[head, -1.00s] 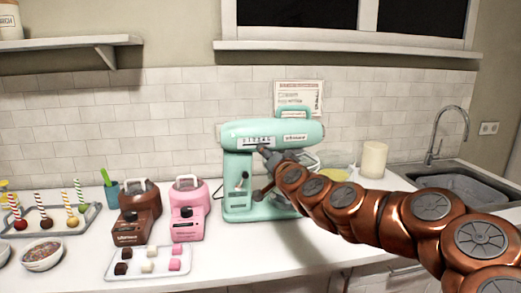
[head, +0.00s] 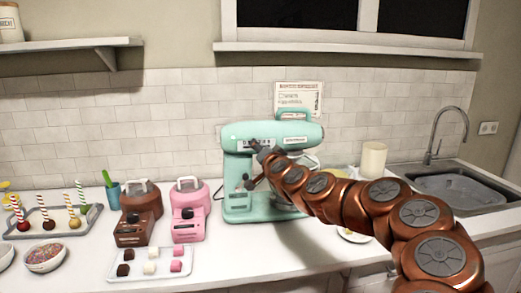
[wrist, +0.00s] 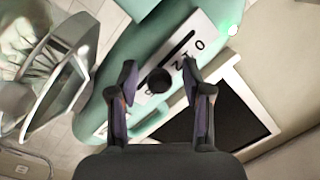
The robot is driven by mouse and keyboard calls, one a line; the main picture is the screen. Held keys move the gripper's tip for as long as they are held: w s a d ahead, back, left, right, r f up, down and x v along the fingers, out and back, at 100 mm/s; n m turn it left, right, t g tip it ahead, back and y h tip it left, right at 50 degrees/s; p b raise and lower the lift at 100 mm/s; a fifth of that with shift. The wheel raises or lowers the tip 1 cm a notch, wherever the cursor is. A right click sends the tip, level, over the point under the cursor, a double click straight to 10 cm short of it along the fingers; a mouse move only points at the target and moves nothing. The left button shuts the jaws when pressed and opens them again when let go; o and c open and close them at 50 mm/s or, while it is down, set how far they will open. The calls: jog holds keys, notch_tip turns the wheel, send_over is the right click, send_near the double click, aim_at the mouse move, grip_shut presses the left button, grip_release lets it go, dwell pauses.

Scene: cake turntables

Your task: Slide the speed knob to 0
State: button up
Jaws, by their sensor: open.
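The mint-green mixer (head: 240,210) stands on the counter, with a white speed panel (head: 243,147) on the side of its head. In the wrist view, a round dark speed knob (wrist: 159,80) sits in a straight slot (wrist: 181,46) on that panel. The 0 mark (wrist: 200,45) is at the slot's upper-right end; the knob is away from it, toward the lower left. My gripper (wrist: 159,66) is open, with one finger on each side of the knob and gaps showing on both sides. In the head view, my gripper (head: 262,148) covers part of the panel.
A pink machine (head: 188,218) and a brown one (head: 135,222) stand left of the mixer. A tray of small cubes (head: 150,264) lies in front of them. A candle-like cream cylinder (head: 373,158) and the sink (head: 450,187) are to the right.

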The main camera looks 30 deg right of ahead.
grip_shut()
dwell(0.4)
